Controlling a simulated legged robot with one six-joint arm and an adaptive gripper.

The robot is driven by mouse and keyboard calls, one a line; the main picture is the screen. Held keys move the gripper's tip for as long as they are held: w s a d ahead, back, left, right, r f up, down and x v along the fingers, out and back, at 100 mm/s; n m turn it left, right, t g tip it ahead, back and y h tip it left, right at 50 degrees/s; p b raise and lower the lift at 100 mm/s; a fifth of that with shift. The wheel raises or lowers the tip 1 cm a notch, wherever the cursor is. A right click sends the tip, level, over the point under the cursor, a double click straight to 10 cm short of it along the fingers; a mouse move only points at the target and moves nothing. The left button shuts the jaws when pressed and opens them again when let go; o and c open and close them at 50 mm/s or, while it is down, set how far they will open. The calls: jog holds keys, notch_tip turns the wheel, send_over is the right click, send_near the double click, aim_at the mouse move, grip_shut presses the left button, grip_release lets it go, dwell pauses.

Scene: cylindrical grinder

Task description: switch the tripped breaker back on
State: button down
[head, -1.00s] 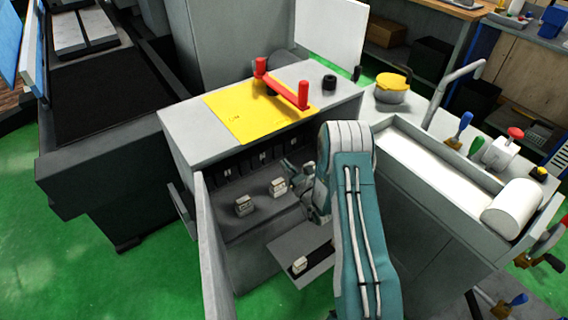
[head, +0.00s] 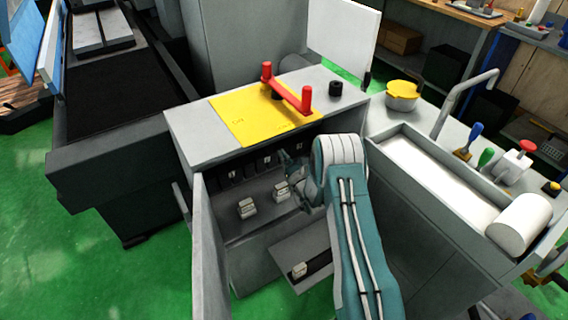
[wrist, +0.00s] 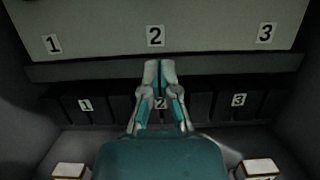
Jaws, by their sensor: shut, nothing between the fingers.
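Black breakers sit in a row inside the open grey cabinet, with small labels 1 (wrist: 86,104), 2 (wrist: 160,103) and 3 (wrist: 239,100). The same row shows in the head view (head: 234,173), partly behind my arm. My gripper (wrist: 159,66) is shut and empty, its fingers together in front of the middle breaker and partly covering it. In the head view my gripper (head: 284,157) is close to the row, below the cabinet's top edge. I cannot tell whether it touches a breaker, or which one is tripped; the levers are too dark.
Larger labels 1, 2 and 3 mark the pale panel (wrist: 105,32) above the row. The open door (head: 209,245) bounds the left. A red handle (head: 287,90) stands on the yellow plate (head: 240,118).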

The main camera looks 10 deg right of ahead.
jog(key=shift+w+a+r, duration=0.15)
jog(key=shift+w+r, duration=0.35)
jog(key=shift+r, duration=0.3)
jog(key=shift+w+a+r, duration=0.2)
jog(key=shift+w+r, duration=0.35)
jog(key=shift+r, duration=0.3)
jog(key=shift+w+a+r, duration=0.15)
jog(key=shift+w+r, duration=0.35)
jog(key=shift+r, duration=0.3)
